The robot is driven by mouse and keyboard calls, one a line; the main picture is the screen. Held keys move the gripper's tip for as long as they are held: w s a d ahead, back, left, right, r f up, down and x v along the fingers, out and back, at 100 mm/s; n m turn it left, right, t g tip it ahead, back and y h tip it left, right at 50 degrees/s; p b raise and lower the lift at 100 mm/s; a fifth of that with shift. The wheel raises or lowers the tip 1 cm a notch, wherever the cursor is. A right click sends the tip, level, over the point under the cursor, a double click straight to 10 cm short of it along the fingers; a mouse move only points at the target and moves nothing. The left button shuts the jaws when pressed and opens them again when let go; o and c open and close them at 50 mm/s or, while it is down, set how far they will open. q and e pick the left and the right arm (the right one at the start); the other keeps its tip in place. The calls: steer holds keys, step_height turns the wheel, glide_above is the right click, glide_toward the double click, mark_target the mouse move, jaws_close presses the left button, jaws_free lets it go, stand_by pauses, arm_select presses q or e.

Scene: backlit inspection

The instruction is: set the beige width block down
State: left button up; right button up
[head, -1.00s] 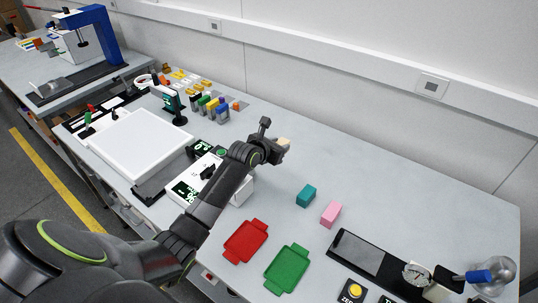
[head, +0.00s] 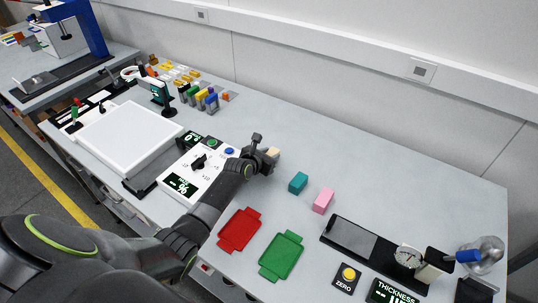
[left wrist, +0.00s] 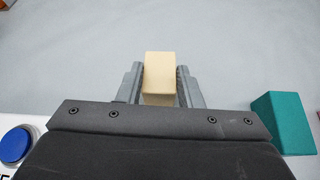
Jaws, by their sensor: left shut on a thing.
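The beige width block (left wrist: 160,75) sits between the two fingers of my left gripper (left wrist: 160,88) in the left wrist view. In the head view my left gripper (head: 266,157) is shut on the beige block (head: 273,153), at the left end of a row with the teal block (head: 298,182) and the pink block (head: 323,200). I cannot tell whether the beige block touches the table. The teal block also shows in the left wrist view (left wrist: 283,122), to the right of the gripper and apart from it. My right gripper is not in view.
A red tray (head: 239,230) and a green tray (head: 281,256) lie in front of the blocks. A white control box (head: 196,172) stands left of the gripper. A dial gauge fixture (head: 352,243) is at the right. The tabletop (head: 370,180) behind the blocks is clear.

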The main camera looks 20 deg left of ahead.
arm_select(q)
steer(key=o, duration=1.2)
steer(key=shift+f, duration=0.1)
